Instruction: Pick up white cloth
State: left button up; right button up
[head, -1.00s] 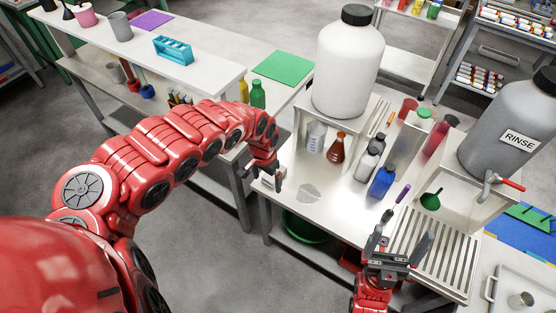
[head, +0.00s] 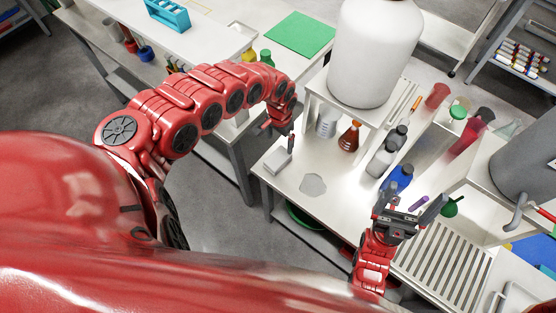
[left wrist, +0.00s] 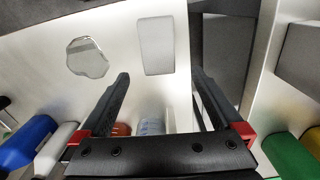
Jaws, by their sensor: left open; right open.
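The white cloth (head: 278,161) is a small folded rectangular pad lying flat near the left edge of the metal bench. In the left wrist view the cloth (left wrist: 156,45) lies ahead of the fingertips, between their lines. My left gripper (head: 288,142) is just behind and above the cloth, open and empty. In the left wrist view the gripper (left wrist: 160,75) shows its two fingers spread wide, apart from the cloth. My right gripper (head: 411,208) is open and empty over the bench near the slatted drain rack.
A grey puddle (head: 313,184) lies right of the cloth. A riser holding a large white jug (head: 374,50) stands behind, with a beaker and an amber flask (head: 349,137) under it. A gap separates the left table.

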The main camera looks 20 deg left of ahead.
pick_arm(q)
send_over(281, 154)
notch_tip(281, 154, down, 4)
jog(key=shift+s+f, duration=0.1)
jog(key=shift+s+a+f, duration=0.1)
jog(key=shift+a+f, duration=0.1)
jog(key=shift+f, duration=0.15)
jog(key=shift+d+f+p, duration=0.2)
jog(key=shift+f+p, duration=0.2)
jog(key=shift+f, duration=0.3)
jog(key=shift+d+f, duration=0.1)
jog(key=shift+f, duration=1.9)
